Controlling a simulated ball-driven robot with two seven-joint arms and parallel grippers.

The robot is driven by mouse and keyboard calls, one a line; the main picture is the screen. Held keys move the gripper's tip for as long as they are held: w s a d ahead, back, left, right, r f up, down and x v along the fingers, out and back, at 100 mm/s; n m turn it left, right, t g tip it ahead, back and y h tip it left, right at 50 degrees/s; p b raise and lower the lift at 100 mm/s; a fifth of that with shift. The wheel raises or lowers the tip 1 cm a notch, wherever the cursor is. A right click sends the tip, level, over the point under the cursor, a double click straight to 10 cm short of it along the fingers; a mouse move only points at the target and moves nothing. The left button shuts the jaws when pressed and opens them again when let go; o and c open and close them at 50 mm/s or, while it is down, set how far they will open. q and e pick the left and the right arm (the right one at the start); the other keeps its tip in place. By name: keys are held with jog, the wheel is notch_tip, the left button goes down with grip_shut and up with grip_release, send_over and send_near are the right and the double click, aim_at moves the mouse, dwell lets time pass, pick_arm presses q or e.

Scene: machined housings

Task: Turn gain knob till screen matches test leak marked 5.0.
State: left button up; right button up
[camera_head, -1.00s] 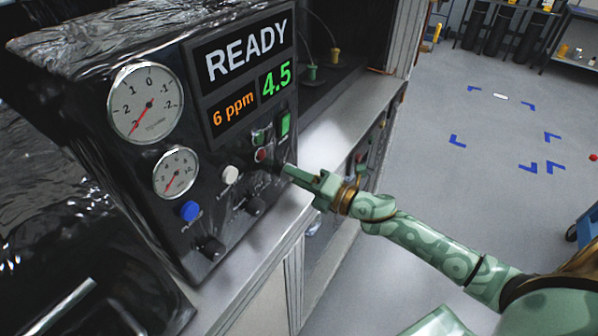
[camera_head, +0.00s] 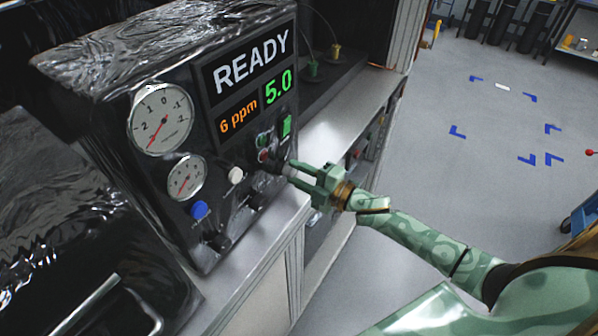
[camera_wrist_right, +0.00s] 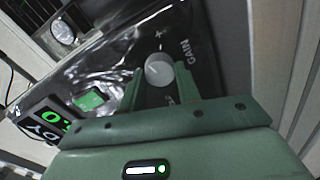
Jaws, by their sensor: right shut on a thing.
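The screen (camera_head: 248,80) on the black panel reads READY, 6 ppm in orange and 5.0 in green. The gain knob (camera_wrist_right: 158,71), light grey and round beside the word GAIN, sits between the fingertips of my right gripper (camera_wrist_right: 158,80) in the right wrist view. In the head view my right gripper (camera_head: 289,168) reaches the panel's lower right from the right, shut on the knob, which is mostly hidden there. I see no legible 5.0 mark on any test leak. My left gripper is out of view.
Two round gauges, the upper one (camera_head: 161,118) larger, are left of the screen. A blue button (camera_head: 199,209), a white knob (camera_head: 236,175) and dark knobs lie below. A metal ledge (camera_head: 285,205) runs under the panel. Open floor (camera_head: 470,190) lies at right.

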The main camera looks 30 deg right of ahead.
dwell(0.4)
jog(key=o, duration=1)
jog(key=shift+d, duration=0.1)
jog(key=b+v, duration=0.1)
jog(key=v, duration=1.5)
jog(key=shift+s+d, duration=0.1)
